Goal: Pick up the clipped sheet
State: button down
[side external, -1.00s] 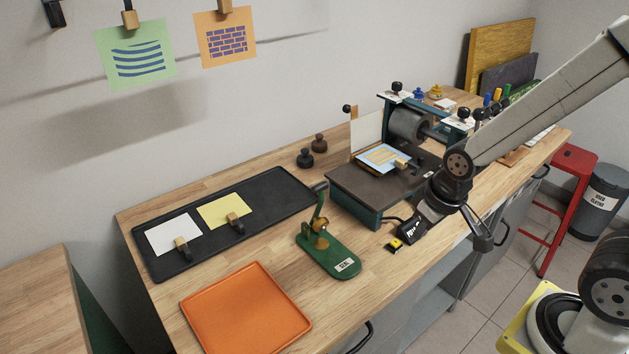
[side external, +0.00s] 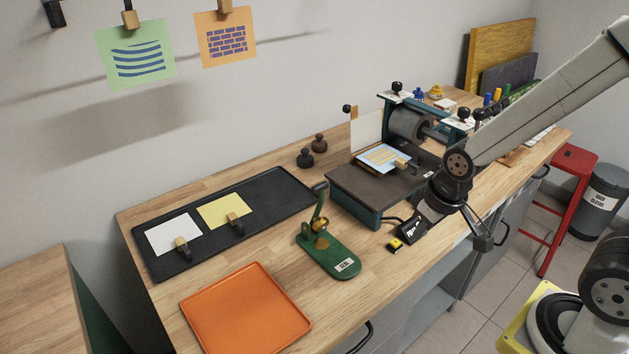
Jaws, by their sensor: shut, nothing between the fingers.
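A light-blue sheet with a tan printed pattern (side external: 381,157) lies on the dark bed of the press (side external: 368,182), with a wooden clip (side external: 403,164) at its right edge. A white sheet (side external: 170,232) and a yellow sheet (side external: 222,210) lie on the black tray (side external: 272,192), each with a clip at its lower edge. My gripper (side external: 481,241) is shut and empty, low at the right by the bench's front edge. It is apart from all these sheets. My wrist hides part of the press's right end.
A green stand (side external: 333,262) and an orange tray (side external: 245,312) are on the bench. Clipped green (side external: 136,55) and orange (side external: 225,38) prints hang on the wall. Bare wood lies between the trays.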

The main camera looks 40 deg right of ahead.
dwell(0.4)
jog(key=shift+c, duration=1.8)
grip_release()
notch_tip(320, 180, up, 4)
jog(key=g, duration=0.3)
send_over(400, 159)
jog(key=shift+r, duration=0.1)
jog(key=shift+f, duration=1.35)
jog(key=shift+f, duration=0.1)
